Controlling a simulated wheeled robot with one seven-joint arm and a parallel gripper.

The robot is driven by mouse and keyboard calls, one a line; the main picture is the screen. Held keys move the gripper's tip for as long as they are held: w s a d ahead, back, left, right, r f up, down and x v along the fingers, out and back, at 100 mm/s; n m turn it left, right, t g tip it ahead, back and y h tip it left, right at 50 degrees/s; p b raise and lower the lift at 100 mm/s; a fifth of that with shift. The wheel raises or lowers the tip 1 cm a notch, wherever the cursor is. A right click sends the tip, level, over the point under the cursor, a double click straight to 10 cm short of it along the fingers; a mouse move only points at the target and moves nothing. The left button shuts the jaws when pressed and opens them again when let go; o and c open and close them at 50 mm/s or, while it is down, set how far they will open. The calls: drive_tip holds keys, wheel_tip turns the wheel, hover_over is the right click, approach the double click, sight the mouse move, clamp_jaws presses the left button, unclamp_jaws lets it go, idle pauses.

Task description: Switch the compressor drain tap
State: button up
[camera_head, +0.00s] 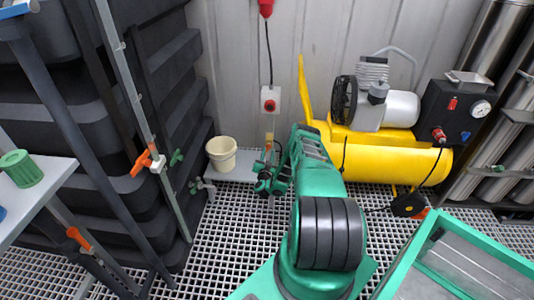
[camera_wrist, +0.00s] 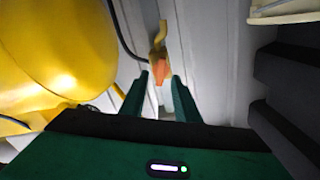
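The yellow compressor (camera_head: 390,150) stands against the back wall. A small yellow and orange part (camera_head: 268,142), which looks like the drain tap, shows at the compressor's left, just beyond my gripper. In the wrist view its orange handle (camera_wrist: 160,72) hangs below a yellow body (camera_wrist: 157,38). My green gripper (camera_head: 270,181) is low in front of the wall. In the wrist view its two fingers (camera_wrist: 160,80) are apart, with the orange handle seen between their tips. I cannot tell whether they touch it.
A cream bucket (camera_head: 221,154) stands left of my gripper. Black stacked tanks (camera_head: 110,150) with orange and green valves fill the left. A red-button switch box (camera_head: 270,100) is on the wall. A green-rimmed crate (camera_head: 420,243) is at front right. Grated floor (camera_head: 230,235) is open between.

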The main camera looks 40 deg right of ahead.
sight(268, 148)
drive_tip(key=shift+x, duration=1.35)
